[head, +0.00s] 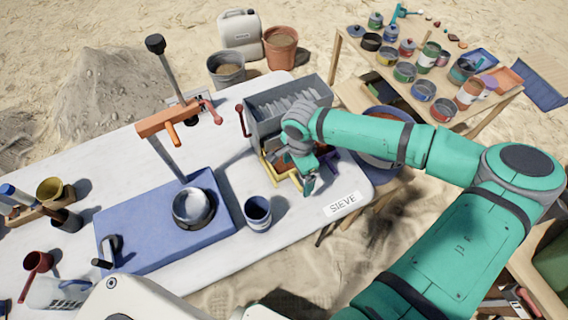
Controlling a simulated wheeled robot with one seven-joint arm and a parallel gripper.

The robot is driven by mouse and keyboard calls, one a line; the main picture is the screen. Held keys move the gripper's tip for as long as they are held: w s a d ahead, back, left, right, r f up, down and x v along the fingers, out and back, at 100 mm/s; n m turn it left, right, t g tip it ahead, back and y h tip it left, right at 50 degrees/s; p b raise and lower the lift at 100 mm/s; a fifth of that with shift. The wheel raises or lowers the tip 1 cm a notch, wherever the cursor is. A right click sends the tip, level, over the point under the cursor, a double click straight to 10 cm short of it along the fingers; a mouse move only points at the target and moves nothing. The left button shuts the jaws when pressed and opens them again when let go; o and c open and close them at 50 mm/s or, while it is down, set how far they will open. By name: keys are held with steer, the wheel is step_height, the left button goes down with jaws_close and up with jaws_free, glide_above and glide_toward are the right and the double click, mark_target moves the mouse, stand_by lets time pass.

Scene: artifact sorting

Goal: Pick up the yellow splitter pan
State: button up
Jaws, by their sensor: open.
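The yellow splitter pan (269,171) sits on the white table at the front foot of the grey riffle splitter. Its yellow rim and some reddish-brown material inside show, but much of it is hidden by my gripper. My gripper (309,180) is open and points down over the right part of the pan. I cannot tell whether its fingers touch the pan's wall.
The grey splitter (283,108) stands right behind the pan. A dark blue cup (257,213) stands to the front left, beside a blue base (150,238) with a metal bowl (193,207). A "SIEVE" label (342,204) lies at the table's right edge.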

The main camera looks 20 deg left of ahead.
mark_target(296, 180)
step_height(296, 180, down, 4)
steer(key=shift+w+a+f, duration=0.1)
steer(key=c, duration=1.2)
steer(key=shift+r, duration=0.2)
steer(key=shift+r, duration=0.25)
steer(key=r, duration=0.2)
steer(key=shift+s+d+r, duration=0.2)
steer(key=shift+d+r, duration=0.05)
steer(key=shift+r, duration=0.15)
steer(key=s+d, duration=0.3)
steer(key=d, duration=0.1)
steer(key=s+d, duration=0.4)
steer(key=d, duration=0.1)
steer(key=s+d, duration=0.3)
steer(key=d, duration=0.1)
steer(key=shift+s+d, duration=0.35)
